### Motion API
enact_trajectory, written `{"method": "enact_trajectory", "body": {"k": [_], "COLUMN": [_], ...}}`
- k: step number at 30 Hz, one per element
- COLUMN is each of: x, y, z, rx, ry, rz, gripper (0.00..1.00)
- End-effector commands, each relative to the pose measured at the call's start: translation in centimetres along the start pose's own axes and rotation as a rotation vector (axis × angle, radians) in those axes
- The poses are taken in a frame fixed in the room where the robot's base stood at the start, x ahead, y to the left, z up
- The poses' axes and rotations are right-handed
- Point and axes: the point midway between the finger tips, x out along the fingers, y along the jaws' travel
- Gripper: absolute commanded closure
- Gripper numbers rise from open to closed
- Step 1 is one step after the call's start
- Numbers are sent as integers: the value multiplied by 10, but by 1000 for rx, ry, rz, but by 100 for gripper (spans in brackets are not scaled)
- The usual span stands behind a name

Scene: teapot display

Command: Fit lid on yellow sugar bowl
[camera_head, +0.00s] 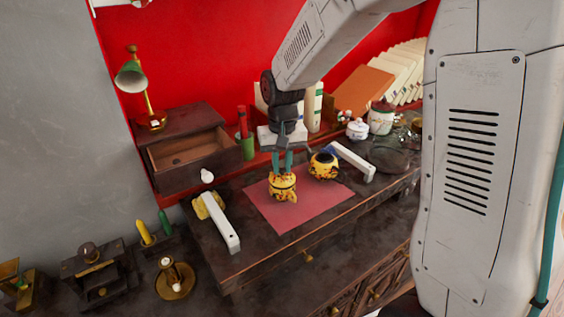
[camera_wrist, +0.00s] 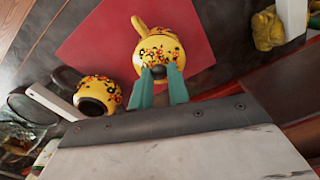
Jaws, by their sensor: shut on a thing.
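My gripper (camera_head: 283,170) points down at a yellow floral pot (camera_head: 283,190) on the red mat. Its teal fingers (camera_wrist: 163,80) are shut at the pot's floral upper part in the wrist view. A handle or spout sticks out from this pot (camera_wrist: 160,45). A dark line crosses it in the head view; I cannot tell whether its top is a separate lid, or whether it is seated. A second yellow floral bowl (camera_head: 323,171) stands to the right, its dark mouth uncovered; it also shows in the wrist view (camera_wrist: 97,90). I cannot tell which is the sugar bowl.
The red mat (camera_head: 310,208) is clear in front. White bars lie on the left (camera_head: 224,228) and right (camera_head: 352,161), with a yellow lump (camera_head: 205,208) beside the left one. An open drawer box (camera_head: 190,158), white jars (camera_head: 381,118) and glassware (camera_head: 390,155) stand behind.

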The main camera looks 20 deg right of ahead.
Motion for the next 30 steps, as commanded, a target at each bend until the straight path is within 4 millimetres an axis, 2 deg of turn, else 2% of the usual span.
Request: {"method": "enact_trajectory", "body": {"k": [19, 20, 22, 23, 30], "x": [6, 6, 6, 6, 5], "y": [0, 0, 0, 0, 0], "z": [0, 0, 0, 0, 0], "rx": [0, 0, 0, 0, 0], "ry": [0, 1, 1, 1, 0], "rz": [0, 0, 0, 0, 0], "gripper": [100, 80, 60, 57, 57]}}
